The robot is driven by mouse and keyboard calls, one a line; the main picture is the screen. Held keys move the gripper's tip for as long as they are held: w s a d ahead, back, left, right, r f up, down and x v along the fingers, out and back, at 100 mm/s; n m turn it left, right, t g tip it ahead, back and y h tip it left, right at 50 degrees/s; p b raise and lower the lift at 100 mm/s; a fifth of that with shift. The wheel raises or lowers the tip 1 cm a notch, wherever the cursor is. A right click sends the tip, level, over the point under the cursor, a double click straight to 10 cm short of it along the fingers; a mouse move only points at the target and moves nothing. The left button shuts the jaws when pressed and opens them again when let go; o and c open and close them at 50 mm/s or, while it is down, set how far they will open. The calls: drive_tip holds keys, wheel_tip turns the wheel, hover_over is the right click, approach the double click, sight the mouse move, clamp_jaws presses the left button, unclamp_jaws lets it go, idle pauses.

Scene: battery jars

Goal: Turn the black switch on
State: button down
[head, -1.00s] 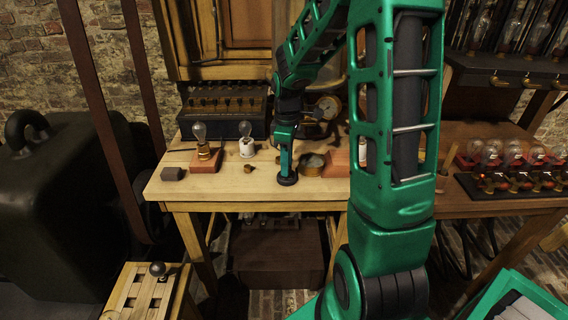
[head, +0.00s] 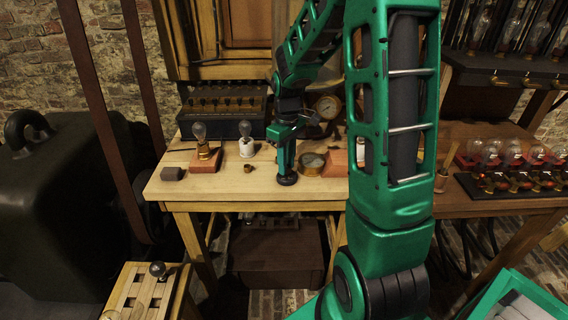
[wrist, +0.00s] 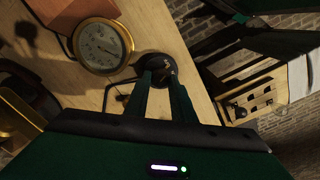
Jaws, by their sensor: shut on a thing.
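The black switch (head: 287,180) is a small round black piece near the front edge of the wooden bench. In the wrist view the black switch (wrist: 150,63) shows as a dark disc with a pale mark. My gripper (head: 287,172) points straight down onto it. In the wrist view my gripper (wrist: 158,72) has its two fingers close together, shut on the middle of the switch. The fingertips hide part of the switch, so its on or off position cannot be read.
A brass-rimmed gauge (head: 312,163) lies just right of the switch, with a red block (head: 336,164) beyond. A wooden box with a knobbed lever (head: 157,270) is lower left.

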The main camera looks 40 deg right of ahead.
drive_tip(key=m, duration=0.6)
drive_tip(key=shift+w+r, duration=0.1)
drive_tip(key=m, duration=0.6)
drive_tip(key=shift+m, duration=0.3)
idle(0.3)
drive_tip(key=c, duration=1.5)
unclamp_jaws()
drive_tip(key=shift+d, duration=0.1)
wheel_tip(320, 180, up, 11)
drive_tip(key=shift+f, duration=0.15)
